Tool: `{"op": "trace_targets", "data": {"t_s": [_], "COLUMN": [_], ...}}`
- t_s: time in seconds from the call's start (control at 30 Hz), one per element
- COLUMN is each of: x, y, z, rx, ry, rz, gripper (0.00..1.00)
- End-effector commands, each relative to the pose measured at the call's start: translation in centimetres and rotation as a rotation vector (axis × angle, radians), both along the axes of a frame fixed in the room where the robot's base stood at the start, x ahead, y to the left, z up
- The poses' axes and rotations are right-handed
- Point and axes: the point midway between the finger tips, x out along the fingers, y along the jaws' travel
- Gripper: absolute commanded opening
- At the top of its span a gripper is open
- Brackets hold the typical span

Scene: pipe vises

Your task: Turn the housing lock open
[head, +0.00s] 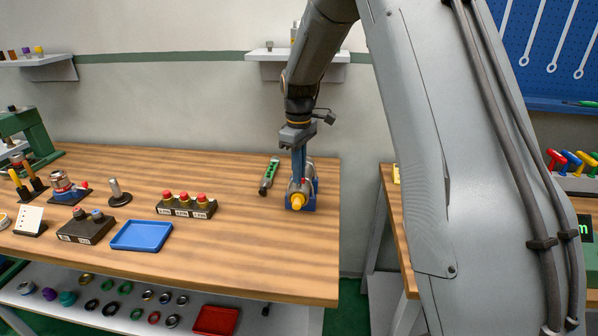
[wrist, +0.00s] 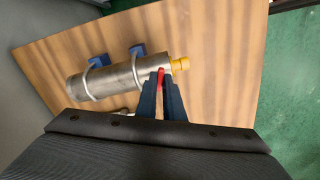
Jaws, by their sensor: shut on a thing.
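The housing is a metal cylinder (wrist: 117,78) lying in two blue clamps near the right end of the wooden bench. It has a yellow end piece (wrist: 179,64), which also shows in the head view (head: 297,201). A small red lever, the lock (wrist: 160,76), sits on the cylinder near that end. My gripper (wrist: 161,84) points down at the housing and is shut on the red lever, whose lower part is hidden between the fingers. In the head view my gripper (head: 299,176) hides much of the cylinder.
A green and grey tool (head: 269,175) lies just left of the housing. Red-topped pieces in a dark block (head: 187,212) and a blue tray (head: 141,236) are farther left. The bench's right edge is close to the housing. Bare wood lies in front of it.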

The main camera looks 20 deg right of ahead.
Motion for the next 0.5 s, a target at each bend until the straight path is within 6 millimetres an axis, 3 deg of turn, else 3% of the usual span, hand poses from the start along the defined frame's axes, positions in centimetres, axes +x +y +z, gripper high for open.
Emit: {"op": "trace_targets", "data": {"t_s": [0.5], "x": [0.17], "y": [0.12], "z": [0.20], "rx": [0.000], "ry": [-0.006], "rz": [0.333], "gripper": [0.00]}}
